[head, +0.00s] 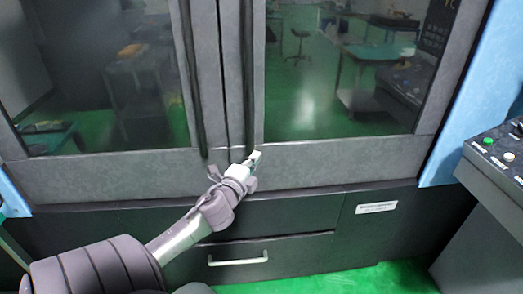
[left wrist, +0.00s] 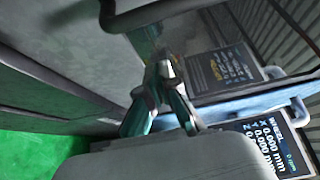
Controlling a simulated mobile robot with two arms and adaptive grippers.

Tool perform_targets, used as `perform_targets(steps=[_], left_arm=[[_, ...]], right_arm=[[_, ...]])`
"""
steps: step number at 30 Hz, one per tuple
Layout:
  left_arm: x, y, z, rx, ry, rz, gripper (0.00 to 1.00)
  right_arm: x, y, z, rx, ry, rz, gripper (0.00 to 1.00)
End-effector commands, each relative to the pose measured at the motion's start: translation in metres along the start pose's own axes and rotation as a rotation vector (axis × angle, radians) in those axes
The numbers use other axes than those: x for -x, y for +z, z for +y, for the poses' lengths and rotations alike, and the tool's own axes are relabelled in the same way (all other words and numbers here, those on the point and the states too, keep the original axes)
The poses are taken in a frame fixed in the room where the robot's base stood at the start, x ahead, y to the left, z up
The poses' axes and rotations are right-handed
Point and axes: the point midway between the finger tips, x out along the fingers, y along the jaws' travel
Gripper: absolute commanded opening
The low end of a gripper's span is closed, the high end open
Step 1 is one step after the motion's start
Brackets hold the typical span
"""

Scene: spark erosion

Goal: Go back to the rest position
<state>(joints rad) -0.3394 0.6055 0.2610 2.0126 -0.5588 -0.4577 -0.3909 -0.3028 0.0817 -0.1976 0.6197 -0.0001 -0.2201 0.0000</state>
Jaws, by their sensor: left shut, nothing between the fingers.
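My left gripper (head: 254,158) is in front of the machine's double doors, near the bottom of the gap between the two door handles. Its fingers are shut with nothing between them. In the left wrist view the gripper (left wrist: 163,75) shows with its fingertips together, close to the grey door frame and a dark curved handle (left wrist: 150,16). I cannot tell whether it touches the door. The left arm reaches in from the lower left of the head view. My right gripper is in neither view.
The grey doors have dark windows (head: 345,70) that reflect a room. Below them is a dark drawer with a white handle (head: 238,259). A control panel (head: 500,150) with buttons stands at the right. A screen (left wrist: 262,145) shows in the left wrist view. Green floor (head: 330,280) is clear at the bottom.

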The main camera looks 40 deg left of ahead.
Motion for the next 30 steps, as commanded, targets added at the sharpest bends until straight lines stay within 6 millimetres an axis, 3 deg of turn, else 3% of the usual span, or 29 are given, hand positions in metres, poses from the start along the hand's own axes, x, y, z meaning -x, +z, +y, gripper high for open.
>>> perform_targets(steps=[4,12,14,16,20,23,26,30], left_arm=[[0.013,0.000,0.001,0.001,0.000,0.000,0.00],[0.016,0.000,0.000,0.002,0.001,0.000,0.00],[0.015,0.001,0.006,0.009,0.012,-0.003,0.00],[0.015,0.004,0.025,0.030,0.046,-0.011,0.00],[0.016,0.013,0.096,0.114,0.176,-0.045,0.00],[0.028,0.017,0.171,0.206,0.312,-0.083,0.00],[0.050,0.017,0.245,0.299,0.446,-0.128,0.00],[0.096,0.009,0.343,0.424,0.628,-0.198,0.00]], right_arm=[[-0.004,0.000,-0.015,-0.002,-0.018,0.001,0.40],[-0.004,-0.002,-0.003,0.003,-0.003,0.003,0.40],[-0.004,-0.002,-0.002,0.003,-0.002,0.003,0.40],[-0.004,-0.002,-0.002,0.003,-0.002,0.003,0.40],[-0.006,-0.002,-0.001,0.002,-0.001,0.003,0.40],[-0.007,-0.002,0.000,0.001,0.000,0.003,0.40],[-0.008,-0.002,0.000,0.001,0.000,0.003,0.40],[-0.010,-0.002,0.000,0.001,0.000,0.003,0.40]])
